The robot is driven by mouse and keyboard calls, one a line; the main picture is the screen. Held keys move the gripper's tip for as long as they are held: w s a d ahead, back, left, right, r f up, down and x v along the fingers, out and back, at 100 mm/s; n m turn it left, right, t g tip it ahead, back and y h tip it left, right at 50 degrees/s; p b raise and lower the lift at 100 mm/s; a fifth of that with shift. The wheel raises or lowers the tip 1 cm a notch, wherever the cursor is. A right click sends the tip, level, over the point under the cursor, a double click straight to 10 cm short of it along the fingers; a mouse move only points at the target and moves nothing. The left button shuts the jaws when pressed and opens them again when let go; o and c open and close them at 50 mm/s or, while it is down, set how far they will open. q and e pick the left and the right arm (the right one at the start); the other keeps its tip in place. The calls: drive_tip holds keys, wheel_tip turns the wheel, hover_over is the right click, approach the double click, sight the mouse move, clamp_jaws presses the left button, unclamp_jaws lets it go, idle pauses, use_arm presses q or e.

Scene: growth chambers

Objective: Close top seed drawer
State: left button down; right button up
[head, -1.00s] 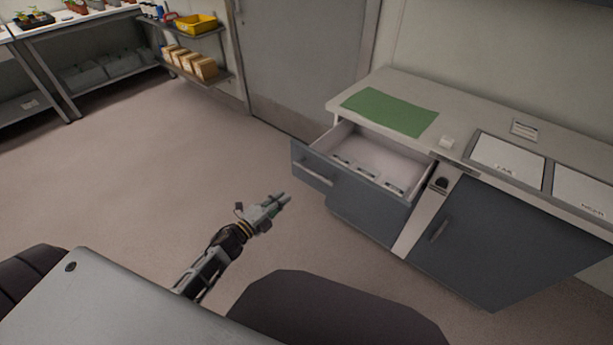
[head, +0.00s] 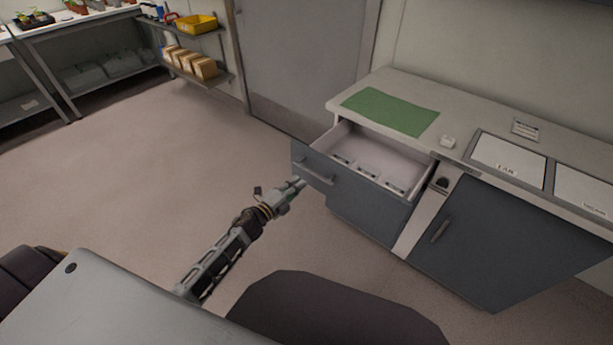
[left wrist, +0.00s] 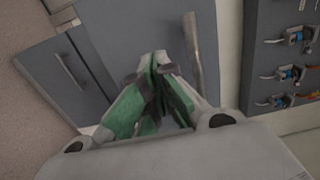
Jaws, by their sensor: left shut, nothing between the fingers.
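The top seed drawer (head: 372,160) stands pulled out of the grey cabinet, its pale inside showing several small items. Its grey front (head: 345,184) carries a bar handle (head: 316,171). My left gripper (head: 301,183) is shut and empty, its tips close to the drawer front just below the handle. In the left wrist view, the green-padded fingers (left wrist: 160,62) are together, with the handle (left wrist: 193,55) just to their right. I cannot tell whether the tips touch the front. My right gripper is not in view.
The counter (head: 455,128) above holds a green mat (head: 391,111) and labelled panels (head: 507,158). A grey cabinet door (head: 470,240) is right of the drawer. Shelves with a yellow bin (head: 196,24) stand at the back left. The floor (head: 150,170) left of the drawer is clear.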

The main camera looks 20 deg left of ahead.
sight(307, 175)
use_arm(q)
drive_tip(key=shift+x, duration=2.65)
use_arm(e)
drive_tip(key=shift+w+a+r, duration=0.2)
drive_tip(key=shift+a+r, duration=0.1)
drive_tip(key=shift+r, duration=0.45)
use_arm(q)
drive_tip(key=shift+w, duration=0.1)
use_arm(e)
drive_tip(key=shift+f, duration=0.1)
